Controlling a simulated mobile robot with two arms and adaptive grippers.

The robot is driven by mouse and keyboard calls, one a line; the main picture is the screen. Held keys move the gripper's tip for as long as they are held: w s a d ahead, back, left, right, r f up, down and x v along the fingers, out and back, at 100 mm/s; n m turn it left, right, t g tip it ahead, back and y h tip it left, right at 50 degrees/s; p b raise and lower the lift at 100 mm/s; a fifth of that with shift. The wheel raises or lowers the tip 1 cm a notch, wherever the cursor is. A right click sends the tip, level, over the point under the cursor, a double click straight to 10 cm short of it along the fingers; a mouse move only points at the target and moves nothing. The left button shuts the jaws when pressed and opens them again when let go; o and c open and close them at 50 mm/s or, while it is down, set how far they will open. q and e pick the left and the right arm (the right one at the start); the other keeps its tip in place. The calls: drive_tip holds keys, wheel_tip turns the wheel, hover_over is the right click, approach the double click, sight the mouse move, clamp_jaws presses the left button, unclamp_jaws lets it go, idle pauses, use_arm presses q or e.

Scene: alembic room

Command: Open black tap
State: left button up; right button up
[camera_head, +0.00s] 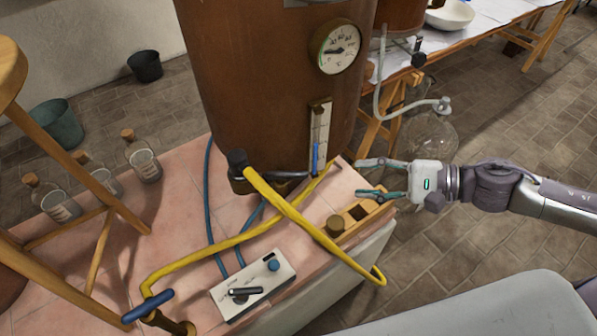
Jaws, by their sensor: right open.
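My right gripper (362,178) comes in from the right. Its two fingers are apart and point left, with nothing between them. It is in front of the lower right side of the brown boiler (265,80). A black fitting (240,163) sits low on the boiler's front, at the upper end of a yellow hose (290,208). To its right is a dark pipe with an upright blue handle (316,158), left of my fingertips. Another black tap-like part (417,50) is at the upper right. I cannot tell which black part is the named tap. My left gripper is out of view.
A white control box (254,284) and a small wooden box (357,212) sit on the pink tiled ledge (180,215). A blue-handled valve (148,305) is at the lower left. Several corked bottles (142,160) and a wooden stool (70,140) stand left. A glass flask (430,135) is behind my gripper.

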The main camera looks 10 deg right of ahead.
sight(308, 174)
drive_tip(key=p+x, duration=0.4)
drive_tip(key=x, duration=0.8)
drive_tip(key=shift+w+r, duration=0.15)
drive_tip(key=shift+w, duration=0.05)
drive_tip(key=shift+w+a+f+p, duration=0.25)
drive_tip(key=shift+a+f+p, duration=0.1)
drive_tip(key=shift+a, duration=0.2)
clamp_jaws()
